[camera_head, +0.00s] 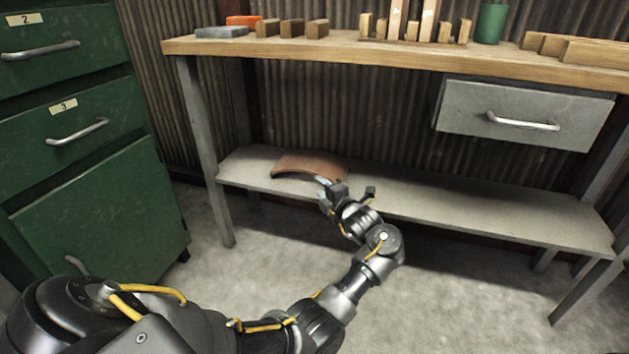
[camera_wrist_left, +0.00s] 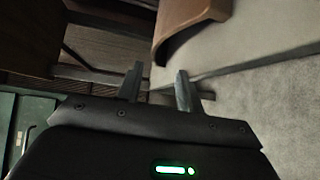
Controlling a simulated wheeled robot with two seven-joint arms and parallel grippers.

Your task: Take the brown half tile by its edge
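The brown half tile (camera_head: 308,164) lies arched side up on the lower shelf of the workbench, towards its left end. My left gripper (camera_head: 323,189) is at the front edge of that shelf, just in front of the tile's right part. In the left wrist view the two fingers of the left gripper (camera_wrist_left: 158,84) stand apart with nothing seen between them. The tile (camera_wrist_left: 190,22) shows there beyond the fingertips, with its curved end facing the gripper; no contact is visible. My right gripper is not in view.
The lower shelf (camera_head: 460,205) is bare right of the tile. Above it is the wooden benchtop (camera_head: 370,50) with blocks and a green cylinder (camera_head: 491,23), and a grey drawer (camera_head: 525,115) under it. A bench leg (camera_head: 204,150) stands left, near a green cabinet (camera_head: 95,190).

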